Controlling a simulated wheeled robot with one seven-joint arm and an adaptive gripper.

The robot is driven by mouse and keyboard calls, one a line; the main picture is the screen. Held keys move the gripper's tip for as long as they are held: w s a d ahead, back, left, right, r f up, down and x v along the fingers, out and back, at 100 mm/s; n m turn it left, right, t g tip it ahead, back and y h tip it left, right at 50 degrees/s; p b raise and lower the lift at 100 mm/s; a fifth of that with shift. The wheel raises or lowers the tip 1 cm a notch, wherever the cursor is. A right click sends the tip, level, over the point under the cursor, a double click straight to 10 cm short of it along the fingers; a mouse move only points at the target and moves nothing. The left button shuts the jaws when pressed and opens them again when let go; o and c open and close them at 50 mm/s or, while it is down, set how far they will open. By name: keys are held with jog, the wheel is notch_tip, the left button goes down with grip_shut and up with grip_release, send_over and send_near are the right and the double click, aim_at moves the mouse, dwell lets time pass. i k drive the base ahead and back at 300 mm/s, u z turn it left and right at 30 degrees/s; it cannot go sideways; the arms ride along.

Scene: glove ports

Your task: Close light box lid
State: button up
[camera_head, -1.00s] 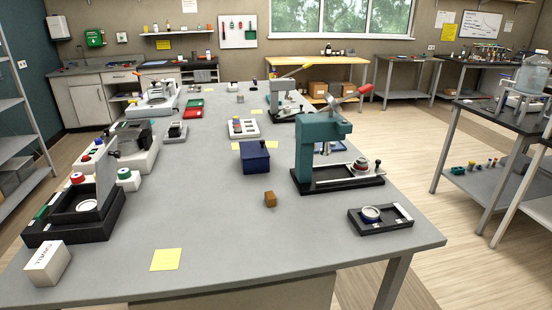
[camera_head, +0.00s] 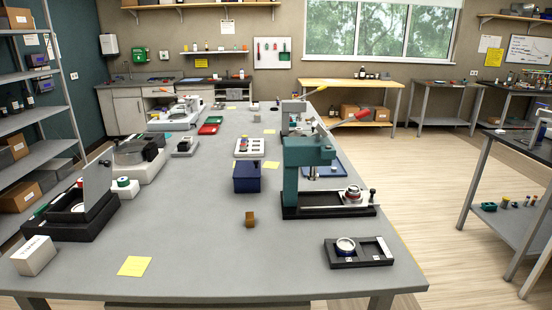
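A black box (camera_head: 68,229), which looks like the light box, sits at the near left of the long grey bench in the head view. Its thin grey lid (camera_head: 98,185) stands raised, close to upright, along the right side. A round pale piece shows inside the box, partly hidden by the lid. I cannot read any label on the box. My gripper is not in view.
The long grey bench (camera_head: 190,250) bears a white block (camera_head: 34,255) in front of the black box, a yellow note (camera_head: 134,266), a blue box (camera_head: 246,178), a brown block (camera_head: 250,219), a green press (camera_head: 308,172) and a black tray (camera_head: 358,252).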

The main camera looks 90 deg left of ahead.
aim_at(98, 175)
jog(key=u, duration=3.9)
jog(key=k, duration=0.75)
jog(key=i, duration=0.75)
jog(key=u, duration=0.05)
